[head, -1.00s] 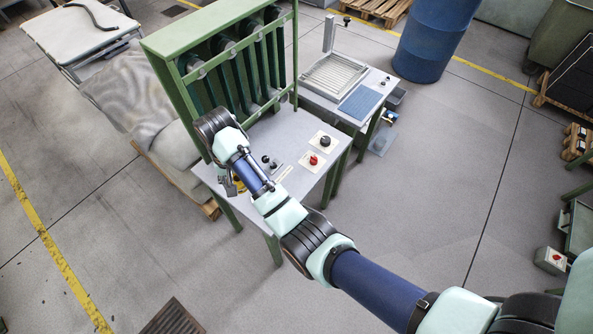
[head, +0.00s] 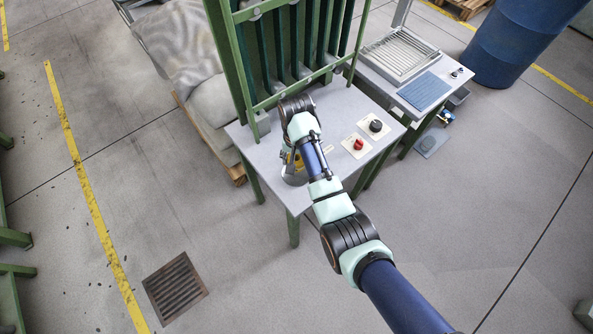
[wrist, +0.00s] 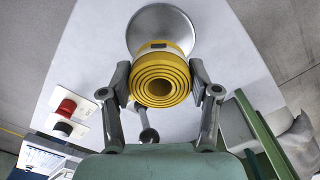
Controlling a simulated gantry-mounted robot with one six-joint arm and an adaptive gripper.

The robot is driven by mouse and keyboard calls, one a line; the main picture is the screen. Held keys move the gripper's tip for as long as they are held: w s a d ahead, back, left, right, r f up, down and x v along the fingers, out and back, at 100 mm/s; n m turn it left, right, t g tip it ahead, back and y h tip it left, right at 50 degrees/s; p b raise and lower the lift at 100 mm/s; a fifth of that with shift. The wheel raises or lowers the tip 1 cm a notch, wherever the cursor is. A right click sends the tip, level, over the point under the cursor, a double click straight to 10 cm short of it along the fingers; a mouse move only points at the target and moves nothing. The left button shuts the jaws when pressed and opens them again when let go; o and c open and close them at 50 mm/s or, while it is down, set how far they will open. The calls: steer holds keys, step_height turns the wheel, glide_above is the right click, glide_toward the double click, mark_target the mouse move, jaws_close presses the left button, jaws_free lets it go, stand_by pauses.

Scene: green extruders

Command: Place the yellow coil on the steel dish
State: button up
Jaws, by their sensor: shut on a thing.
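The yellow coil (wrist: 162,82) is a rolled spiral, seen end-on between my gripper's fingers in the wrist view. My gripper (wrist: 161,88) is shut on it, one finger on each side. The steel dish (wrist: 163,22) is a round grey dish on the table, behind the coil at the top of the wrist view. The coil overlaps the dish's lower edge there; I cannot tell whether they touch. In the head view my arm covers most of the gripper and coil; a bit of yellow (head: 298,160) shows beside the dish's rim (head: 291,180).
The grey table (head: 262,152) carries a red button (head: 358,144) and a black knob (head: 376,126) at its right. A small black-knobbed lever (wrist: 148,135) stands near the gripper. A green frame (head: 300,45) rises at the table's back. The table's front-left part is clear.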

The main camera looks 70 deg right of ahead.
steer(key=shift+f+b, duration=0.7)
steer(key=shift+f, duration=2)
steer(key=shift+f, duration=0.15)
steer(key=o, duration=1.2)
step_height(320, 180, up, 12)
steer(key=p, duration=0.3)
steer(key=shift+p, duration=0.35)
